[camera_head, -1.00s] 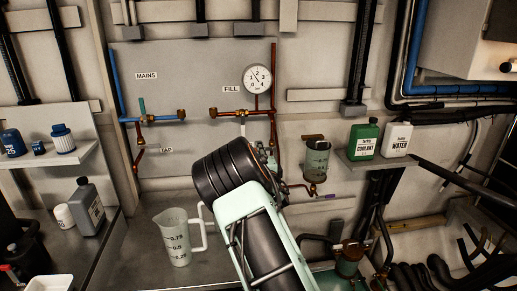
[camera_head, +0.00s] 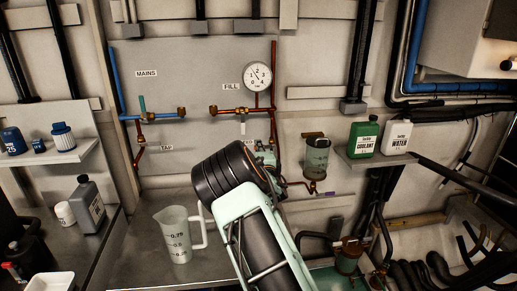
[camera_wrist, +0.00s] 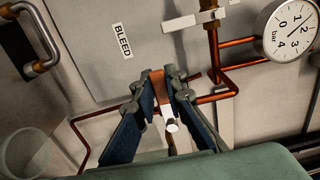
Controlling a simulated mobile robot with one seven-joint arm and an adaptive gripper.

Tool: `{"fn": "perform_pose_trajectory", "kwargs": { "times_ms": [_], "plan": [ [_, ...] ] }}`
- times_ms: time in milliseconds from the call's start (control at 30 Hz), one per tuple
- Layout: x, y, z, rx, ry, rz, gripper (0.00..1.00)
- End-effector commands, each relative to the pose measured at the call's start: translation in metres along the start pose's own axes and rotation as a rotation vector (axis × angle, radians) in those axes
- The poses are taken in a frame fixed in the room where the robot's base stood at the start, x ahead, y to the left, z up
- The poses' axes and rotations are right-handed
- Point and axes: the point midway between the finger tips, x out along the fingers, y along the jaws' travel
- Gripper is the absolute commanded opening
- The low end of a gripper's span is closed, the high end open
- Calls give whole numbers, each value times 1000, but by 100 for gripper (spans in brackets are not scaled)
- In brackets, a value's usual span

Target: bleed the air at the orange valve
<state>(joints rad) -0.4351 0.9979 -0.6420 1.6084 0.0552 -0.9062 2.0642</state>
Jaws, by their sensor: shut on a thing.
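In the wrist view my gripper (camera_wrist: 165,85) is closed in on a small orange-brown piece (camera_wrist: 159,88), which I take to be the orange valve's handle. A pale cylindrical end (camera_wrist: 170,125) sticks out just below, between the fingers. The white BLEED label (camera_wrist: 122,41) is on the panel to the upper left of the fingers. In the head view my gripper (camera_head: 268,157) is largely hidden behind my own arm, and the valve cannot be made out. A round pressure gauge (camera_head: 257,76) hangs above; it also shows in the wrist view (camera_wrist: 295,30).
A clear measuring jug (camera_head: 177,235) stands on the bench left of my arm. Copper pipes (camera_wrist: 225,85) run close to the fingers on the right. A cylindrical vessel (camera_head: 316,157) is right of my gripper. Green coolant (camera_head: 363,138) and white water (camera_head: 397,139) bottles stand on a shelf.

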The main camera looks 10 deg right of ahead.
Motion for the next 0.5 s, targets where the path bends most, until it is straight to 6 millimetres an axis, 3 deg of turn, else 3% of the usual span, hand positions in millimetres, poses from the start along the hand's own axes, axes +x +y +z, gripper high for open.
{"fn": "perform_pose_trajectory", "kwargs": {
  "times_ms": [500],
  "plan": [
    [0,2,-1,28,2,-2,0]
  ]
}}
